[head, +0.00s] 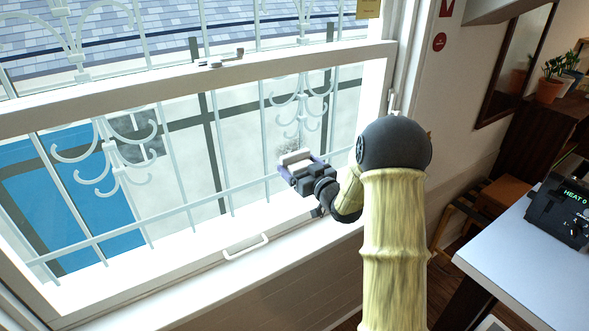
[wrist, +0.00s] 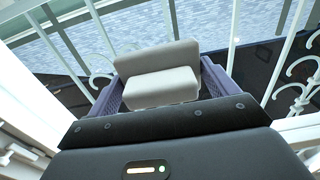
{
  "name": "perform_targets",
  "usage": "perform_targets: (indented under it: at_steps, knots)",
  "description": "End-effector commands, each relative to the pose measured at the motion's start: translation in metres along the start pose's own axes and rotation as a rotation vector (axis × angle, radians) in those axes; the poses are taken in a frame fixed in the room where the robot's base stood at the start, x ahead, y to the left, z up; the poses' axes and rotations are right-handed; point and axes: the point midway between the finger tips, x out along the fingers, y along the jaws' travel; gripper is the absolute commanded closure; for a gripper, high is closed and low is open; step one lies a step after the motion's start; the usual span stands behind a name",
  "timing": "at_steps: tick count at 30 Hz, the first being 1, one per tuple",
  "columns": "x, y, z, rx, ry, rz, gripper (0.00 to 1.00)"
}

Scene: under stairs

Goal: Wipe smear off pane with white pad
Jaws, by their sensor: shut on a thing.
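My gripper (head: 303,173) is in front of the window's lower right part. It is shut on the white pad (head: 296,158), a pale block standing out past the fingers. In the wrist view the pad (wrist: 162,88) sits between the two purple-grey fingers of my gripper (wrist: 163,82). The glass pane (head: 240,150) lies behind it, with white scrollwork bars beyond. A faint greyish, mottled patch (head: 283,146) shows just up and left of the pad and may be the smear; the pad and gripper partly cover that area. I cannot tell whether the pad touches the glass.
The white window frame has a lower rail with a handle (head: 246,247) and a latch (head: 221,59) on the middle rail. The sill (head: 215,285) runs below. To the right are a white table (head: 530,262) with a black device (head: 562,208), and a wooden stool (head: 497,195).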

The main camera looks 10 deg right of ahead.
Motion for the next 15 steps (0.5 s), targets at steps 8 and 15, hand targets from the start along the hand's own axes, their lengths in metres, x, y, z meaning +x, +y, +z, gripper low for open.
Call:
perform_targets:
  at_steps: [8,15]
  knots:
    - [0.0014,0.0114,-0.0007,-0.001,0.001,0.002,0.33]
    - [0.0014,0.0128,-0.0009,-0.001,0.002,0.003,0.33]
